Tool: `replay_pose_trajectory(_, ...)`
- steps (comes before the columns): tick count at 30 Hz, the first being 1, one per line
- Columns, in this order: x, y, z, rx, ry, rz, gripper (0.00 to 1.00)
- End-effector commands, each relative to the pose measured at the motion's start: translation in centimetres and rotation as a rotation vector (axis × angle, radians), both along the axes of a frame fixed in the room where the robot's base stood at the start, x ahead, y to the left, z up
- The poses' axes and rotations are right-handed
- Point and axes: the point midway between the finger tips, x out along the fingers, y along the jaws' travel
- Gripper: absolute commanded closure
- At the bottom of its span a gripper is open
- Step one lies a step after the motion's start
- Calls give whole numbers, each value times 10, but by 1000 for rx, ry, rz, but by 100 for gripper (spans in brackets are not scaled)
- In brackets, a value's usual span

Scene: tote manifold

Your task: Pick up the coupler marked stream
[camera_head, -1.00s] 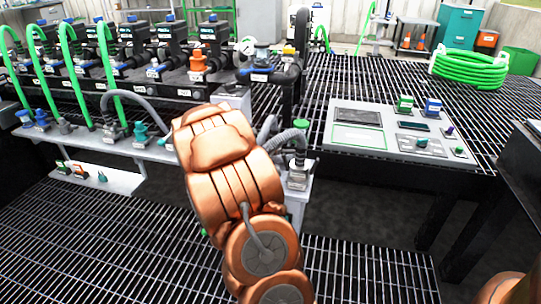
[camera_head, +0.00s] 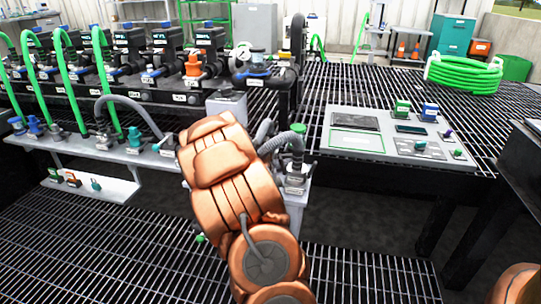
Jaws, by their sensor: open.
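Several couplers with small white labels stand along the grey shelf (camera_head: 75,146) at left, but the lettering is too small to read, so I cannot tell which is marked stream. They include a blue one (camera_head: 34,127) and a teal one (camera_head: 134,137). A lower white ledge (camera_head: 118,188) holds a green piece (camera_head: 54,173), an orange-red piece (camera_head: 72,179) and a teal piece (camera_head: 96,184). A green-topped fitting (camera_head: 298,129) with a grey corrugated hose stands just right of my arm. My gripper does not show; my copper arm reaches away from me and hides the area behind it.
Black manifold units (camera_head: 118,62) with green hoses stand behind the shelf. A grey panel (camera_head: 345,118) with small devices lies on the grated table at right. A coiled green hose (camera_head: 463,74) lies farther back. Dark table supports stand at lower right.

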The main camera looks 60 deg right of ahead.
Motion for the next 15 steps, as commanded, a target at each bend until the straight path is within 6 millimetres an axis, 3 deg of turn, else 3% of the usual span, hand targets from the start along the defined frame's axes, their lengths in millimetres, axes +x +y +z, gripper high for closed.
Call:
replay_pose_trajectory(8, 0, -2, 0, 0, 0, 0, 42)
replay_pose_trajectory(15, 0, -1, 0, 0, 0, 0, 66)
